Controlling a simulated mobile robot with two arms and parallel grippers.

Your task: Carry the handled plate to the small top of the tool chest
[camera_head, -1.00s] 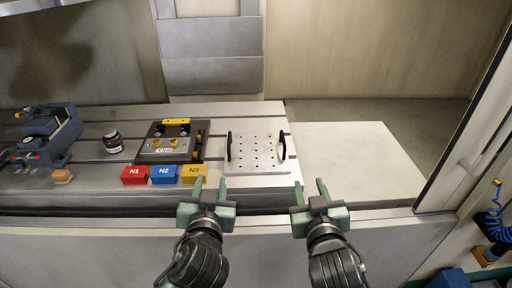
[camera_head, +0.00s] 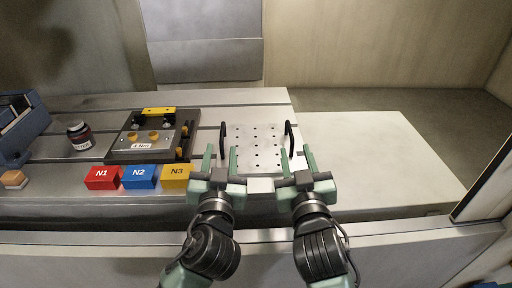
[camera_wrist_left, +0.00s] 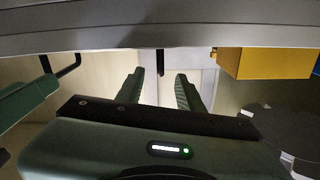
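The handled plate (camera_head: 262,150) is a pale metal plate with rows of holes and two upright black handles, lying on the slotted metal table. My left gripper (camera_head: 220,160) is open at its left handle (camera_head: 223,141), and in the left wrist view that handle (camera_wrist_left: 160,62) shows between the spread fingers, apart from them. My right gripper (camera_head: 296,160) is open at the right handle (camera_head: 289,138); it is partly in the left wrist view at the left. I cannot identify the tool chest for certain; a pale flat top (camera_head: 385,150) lies right of the plate.
Left of the plate stand red N1 (camera_head: 103,178), blue N2 (camera_head: 140,178) and yellow N3 (camera_head: 177,177) blocks. Behind them is a dark mould base (camera_head: 150,145), then a small jar (camera_head: 79,136) and a blue vise (camera_head: 22,125). The pale top is clear.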

